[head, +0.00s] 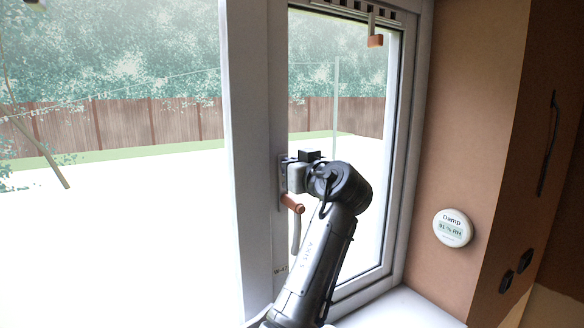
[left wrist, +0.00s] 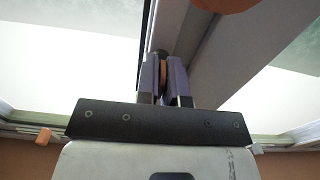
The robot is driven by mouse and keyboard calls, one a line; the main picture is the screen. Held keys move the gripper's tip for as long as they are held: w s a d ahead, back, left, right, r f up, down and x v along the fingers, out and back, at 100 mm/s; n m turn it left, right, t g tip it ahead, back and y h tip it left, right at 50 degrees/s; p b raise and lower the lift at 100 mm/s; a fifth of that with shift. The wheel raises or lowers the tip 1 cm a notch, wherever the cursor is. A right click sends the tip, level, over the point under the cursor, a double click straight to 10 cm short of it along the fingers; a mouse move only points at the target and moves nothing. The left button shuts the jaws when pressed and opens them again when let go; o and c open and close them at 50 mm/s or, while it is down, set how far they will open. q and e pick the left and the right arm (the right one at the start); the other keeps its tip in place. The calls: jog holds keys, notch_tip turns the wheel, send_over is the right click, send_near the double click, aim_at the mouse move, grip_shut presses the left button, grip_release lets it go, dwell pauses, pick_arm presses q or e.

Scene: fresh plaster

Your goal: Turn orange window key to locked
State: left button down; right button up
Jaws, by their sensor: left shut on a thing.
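The orange window key shows in the left wrist view as a narrow orange-brown piece (left wrist: 163,76) between the two fingers. My left gripper (head: 287,174) is at the window frame's upright, and its fingers (left wrist: 164,78) are closed on the key from both sides. In the head view my gripper hides the key, so I cannot tell its turn or any lock marking. Just below the gripper an orange-brown handle part (head: 292,202) sticks out, with a grey lever (head: 296,236) hanging down. My right gripper is in neither view.
The window sash (head: 395,150) looks shut in its frame. An orange tab (head: 375,41) hangs from the vent at the top. A round white damp meter (head: 453,228) is on the wall at right. The white sill (head: 405,308) looks clear.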

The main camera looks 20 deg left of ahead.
pick_arm(q)
jog(key=c, duration=1.3)
grip_release()
jog(key=shift+s+d+f+b, duration=0.1)
jog(key=shift+s+d+b, duration=0.15)
jog(key=shift+d+b, duration=0.1)
jog(key=b+v, duration=0.5)
jog(key=v, duration=0.8)
jog(key=shift+b, duration=0.35)
jog(key=shift+a, duration=0.1)
